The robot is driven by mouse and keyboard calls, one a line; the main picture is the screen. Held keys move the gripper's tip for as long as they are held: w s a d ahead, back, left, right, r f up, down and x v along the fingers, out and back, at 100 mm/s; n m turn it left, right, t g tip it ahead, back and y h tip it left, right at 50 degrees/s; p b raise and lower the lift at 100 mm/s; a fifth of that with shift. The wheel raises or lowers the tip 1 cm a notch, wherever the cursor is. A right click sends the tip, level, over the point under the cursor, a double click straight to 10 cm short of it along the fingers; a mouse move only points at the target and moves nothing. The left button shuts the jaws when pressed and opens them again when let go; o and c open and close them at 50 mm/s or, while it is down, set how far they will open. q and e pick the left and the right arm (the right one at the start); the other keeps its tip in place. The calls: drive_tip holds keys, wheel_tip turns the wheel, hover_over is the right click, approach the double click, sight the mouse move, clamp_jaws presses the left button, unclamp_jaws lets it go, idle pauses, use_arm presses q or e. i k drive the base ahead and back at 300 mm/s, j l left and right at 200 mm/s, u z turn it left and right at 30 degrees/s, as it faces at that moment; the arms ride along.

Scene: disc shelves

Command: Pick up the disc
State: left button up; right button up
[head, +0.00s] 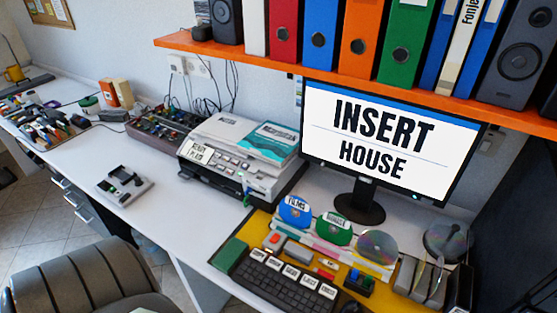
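Several discs stand in a row at the front right of the desk. A blue one (296,214) has a white label that seems to read "FILMS". A green one (333,232) has a white label too small to read surely. A clear silvery disc (377,247) and a dark grey disc (446,242) stand to the right, partly in holders. The task does not say which disc. The monitor (375,145) reads "INSERT HOUSE". Neither of my grippers shows in the head view.
A keyboard (283,285) lies in front of the discs. A printer-like machine (240,160) with papers on top stands left of the monitor. An orange shelf (350,75) with binders and speakers hangs above. A chair (85,280) is at the front left. The left desk has clear patches.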

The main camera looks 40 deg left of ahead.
sight(334, 228)
drive_tip(key=u, duration=0.8)
drive_tip(key=j+z, duration=0.15)
drive_tip(key=j, duration=0.3)
drive_tip(key=i+j+z, duration=0.1)
drive_tip(key=j, duration=0.4)
